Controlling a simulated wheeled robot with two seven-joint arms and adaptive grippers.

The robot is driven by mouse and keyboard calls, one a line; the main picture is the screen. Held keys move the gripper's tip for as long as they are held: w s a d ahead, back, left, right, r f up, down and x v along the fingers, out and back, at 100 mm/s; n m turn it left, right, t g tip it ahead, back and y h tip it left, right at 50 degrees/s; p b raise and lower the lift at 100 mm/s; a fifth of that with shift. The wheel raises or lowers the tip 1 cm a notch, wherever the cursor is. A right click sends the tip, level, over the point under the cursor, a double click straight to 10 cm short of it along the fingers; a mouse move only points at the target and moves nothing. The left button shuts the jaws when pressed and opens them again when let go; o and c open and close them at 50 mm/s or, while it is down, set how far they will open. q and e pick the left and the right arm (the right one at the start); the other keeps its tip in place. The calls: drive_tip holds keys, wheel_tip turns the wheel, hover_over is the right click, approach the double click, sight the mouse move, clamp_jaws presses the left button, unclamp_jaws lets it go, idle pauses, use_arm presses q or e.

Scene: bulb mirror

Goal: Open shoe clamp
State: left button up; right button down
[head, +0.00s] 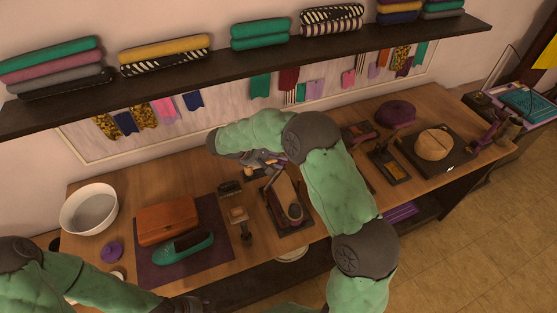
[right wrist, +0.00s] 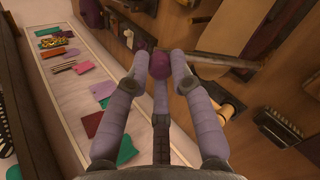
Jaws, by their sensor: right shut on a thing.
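The shoe clamp (head: 287,203) stands on the workbench in the head view, a dark base with a tan upright board and a reddish rounded part at its near end. My right gripper (head: 262,160) is at its far end, partly hidden under my right wrist. In the right wrist view, my gripper's lavender fingers (right wrist: 160,62) are closed around a round purple knob (right wrist: 160,68) at the end of the clamp's lever (right wrist: 217,59). The clamp's jaw is not clear in either view. My left arm enters at lower left; its gripper is outside the picture.
A white bowl (head: 90,208) stands at left. Small tools stand just left of the clamp. A dark shelf (head: 250,62) with folded cloths overhangs the back.

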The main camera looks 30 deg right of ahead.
drive_tip(key=shift+s+a+f, duration=0.1)
drive_tip(key=shift+a+f, duration=0.1)
drive_tip(key=shift+f, duration=0.15)
drive_tip(key=c, duration=1.1)
unclamp_jaws()
drive_tip(key=shift+r, duration=0.2)
drive_tip(key=shift+a+r, duration=0.15)
drive_tip(key=v, duration=1.1)
drive_tip(key=shift+a+r, duration=0.1)
drive_tip(key=shift+a, duration=0.1)
